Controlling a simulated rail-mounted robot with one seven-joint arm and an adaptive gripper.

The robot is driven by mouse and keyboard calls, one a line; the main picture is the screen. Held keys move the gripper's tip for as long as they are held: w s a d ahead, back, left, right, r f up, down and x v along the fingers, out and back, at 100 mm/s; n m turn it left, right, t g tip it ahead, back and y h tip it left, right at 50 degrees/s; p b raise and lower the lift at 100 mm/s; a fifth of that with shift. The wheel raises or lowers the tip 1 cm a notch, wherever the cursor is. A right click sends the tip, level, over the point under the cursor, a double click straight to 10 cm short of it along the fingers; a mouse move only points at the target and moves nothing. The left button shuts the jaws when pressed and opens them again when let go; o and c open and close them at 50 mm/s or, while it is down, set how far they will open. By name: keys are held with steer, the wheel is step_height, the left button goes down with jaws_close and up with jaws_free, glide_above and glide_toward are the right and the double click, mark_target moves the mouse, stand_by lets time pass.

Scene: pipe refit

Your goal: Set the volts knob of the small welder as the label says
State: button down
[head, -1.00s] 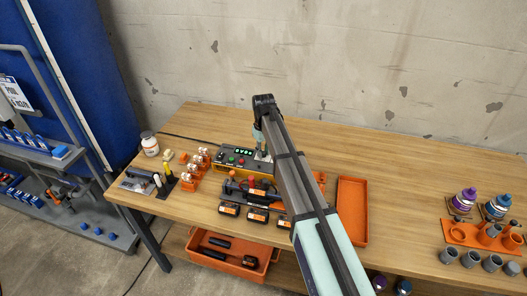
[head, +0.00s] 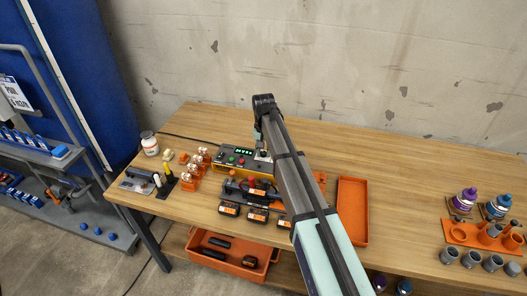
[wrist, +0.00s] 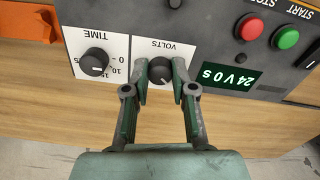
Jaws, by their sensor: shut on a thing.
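The small welder (head: 232,160) stands on the wooden bench in the head view, its panel facing up. In the wrist view, the black volts knob (wrist: 160,73) sits on a white VOLTS plate (wrist: 177,47). My gripper (wrist: 161,66) has one finger on each side of this knob and is shut on it. A pale pointer mark shows on the knob; the plate's scale marks are hidden by the knob and fingers. The green display (wrist: 229,78) reads 24 V 0 s. The time knob (wrist: 94,62) is beside it on its own plate. No setting label is readable.
Red and green buttons (wrist: 286,38) lie close to the volts knob on the panel. Orange-labelled packs (head: 257,215) sit in front of the welder. An empty orange tray (head: 353,210) lies to the right.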

mark_target(263, 152)
steer(key=shift+m, duration=0.6)
steer(key=c, duration=1)
jaws_free()
steer(key=shift+o, duration=0.2)
step_height(263, 152, up, 12)
